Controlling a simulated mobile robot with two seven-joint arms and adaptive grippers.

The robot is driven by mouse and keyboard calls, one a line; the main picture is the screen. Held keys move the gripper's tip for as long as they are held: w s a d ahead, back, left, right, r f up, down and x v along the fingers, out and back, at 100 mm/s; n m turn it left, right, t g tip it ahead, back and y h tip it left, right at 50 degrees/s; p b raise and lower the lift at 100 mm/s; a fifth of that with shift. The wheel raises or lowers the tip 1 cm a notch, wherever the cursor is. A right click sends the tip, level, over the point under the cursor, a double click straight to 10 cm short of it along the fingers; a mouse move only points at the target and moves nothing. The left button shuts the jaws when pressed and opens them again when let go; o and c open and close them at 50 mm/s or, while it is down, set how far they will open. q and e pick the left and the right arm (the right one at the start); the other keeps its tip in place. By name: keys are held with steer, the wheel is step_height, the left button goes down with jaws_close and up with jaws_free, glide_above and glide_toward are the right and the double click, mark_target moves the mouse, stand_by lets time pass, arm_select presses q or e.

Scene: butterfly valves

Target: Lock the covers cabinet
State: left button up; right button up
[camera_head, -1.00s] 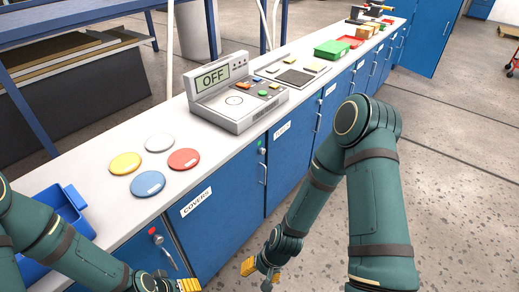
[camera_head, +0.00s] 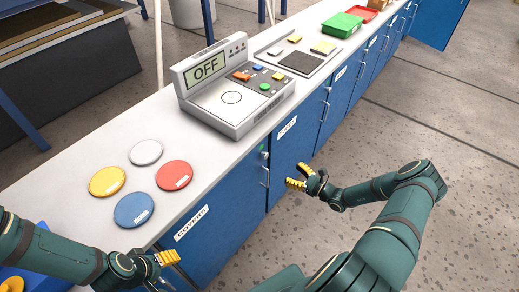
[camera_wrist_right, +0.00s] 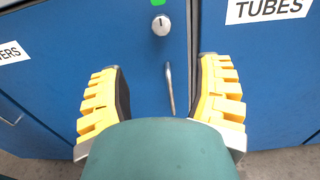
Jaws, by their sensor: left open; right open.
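The covers cabinet (camera_head: 222,232) is a blue door under the white counter, labelled COVERS (camera_head: 192,222). Near its right edge are a round silver lock (camera_wrist_right: 161,25) with a dark slot, a green mark (camera_wrist_right: 159,3) above it and a metal bar handle (camera_wrist_right: 169,88) below. The handle also shows in the head view (camera_head: 266,176). My right gripper (camera_head: 297,178) is open and empty, right of the handle and apart from it; in the right wrist view the handle lies beyond and between its yellow fingers. My left gripper (camera_head: 166,262) is open near the counter's front edge, below the label.
A TUBES cabinet (camera_wrist_right: 260,60) adjoins on the right. On the counter (camera_head: 95,222) stand a grey device reading OFF (camera_head: 232,90) and several coloured discs, among them a red one (camera_head: 174,174). Open floor (camera_head: 420,120) lies to the right.

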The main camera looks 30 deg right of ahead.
mark_target(267, 157)
steer(key=x, duration=1.3)
steer(key=shift+w+r, duration=0.1)
steer(key=shift+w, duration=0.2)
jaws_close()
